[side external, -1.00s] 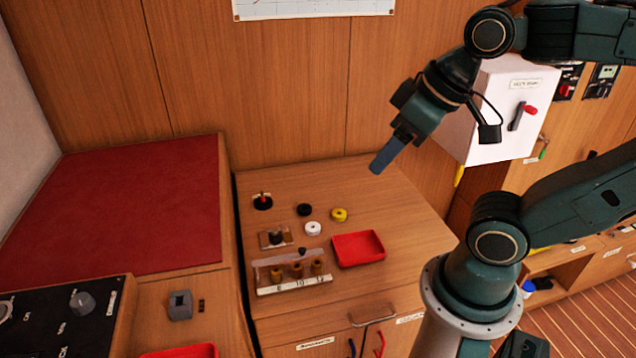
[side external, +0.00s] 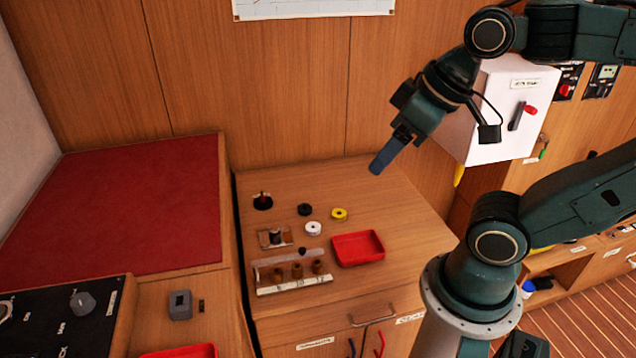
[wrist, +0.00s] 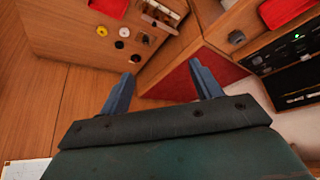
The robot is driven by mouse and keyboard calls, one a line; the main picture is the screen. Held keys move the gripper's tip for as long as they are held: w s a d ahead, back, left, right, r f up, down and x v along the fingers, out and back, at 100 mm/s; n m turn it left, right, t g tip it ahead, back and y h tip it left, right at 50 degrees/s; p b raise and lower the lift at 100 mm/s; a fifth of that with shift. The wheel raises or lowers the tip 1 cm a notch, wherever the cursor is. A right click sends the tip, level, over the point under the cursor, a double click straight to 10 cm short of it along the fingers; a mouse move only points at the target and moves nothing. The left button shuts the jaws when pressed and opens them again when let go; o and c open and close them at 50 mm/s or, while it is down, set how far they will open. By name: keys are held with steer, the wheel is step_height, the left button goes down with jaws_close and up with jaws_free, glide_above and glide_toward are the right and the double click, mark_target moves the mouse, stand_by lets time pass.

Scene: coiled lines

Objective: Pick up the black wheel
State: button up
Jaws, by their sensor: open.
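The black wheel (side external: 304,209) lies flat on the wooden counter, near the white wheel (side external: 313,228) and the yellow wheel (side external: 339,214). In the wrist view the black wheel (wrist: 119,44) sits between the yellow wheel (wrist: 102,31) and other small dark parts. My gripper (side external: 378,168) hangs above the counter's back right part, up and to the right of the wheels in the side view. In the wrist view its two blue fingers (wrist: 160,75) are spread wide with nothing between them.
A black disc with a red-topped post (side external: 262,202) stands left of the wheels. A red tray (side external: 358,262) lies in front, beside a wooden rack (side external: 293,286) with several brown pegs. A white box (side external: 503,110) on the wall stands right of my gripper.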

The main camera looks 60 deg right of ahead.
steer(key=shift+w, duration=0.1)
steer(key=w+d+f+n+g, duration=0.1)
steer(key=w+d+n, duration=0.1)
steer(key=w+d, duration=0.35)
steer(key=w+d+f+n+g+y, duration=0.1)
steer(key=w+d+n, duration=0.15)
steer(key=w, duration=0.65)
steer(key=w+d+f+n+g, duration=0.1)
steer(key=w+d+n, duration=0.2)
steer(key=w, duration=0.5)
steer(key=w+d+f+n+y, duration=0.2)
steer(key=w+d+f+n, duration=0.1)
steer(key=d+f, duration=0.85)
steer(key=w+d+f+n+y, duration=0.1)
steer(key=w+d+f+n, duration=0.2)
steer(key=d+f, duration=0.8)
steer(key=shift+g, duration=0.4)
steer(key=shift+s+a+r+x, duration=0.15)
steer(key=shift+a+x, duration=0.25)
steer(key=shift+x, duration=1.65)
steer(key=shift+a+r+x, duration=0.1)
steer(key=shift+a+x, duration=0.3)
steer(key=shift+x, duration=1.7)
steer(key=shift+s+a+r+x, duration=0.15)
steer(key=shift+a+x, duration=0.25)
steer(key=shift+x, duration=1.65)
steer(key=shift+w+f, duration=0.1)
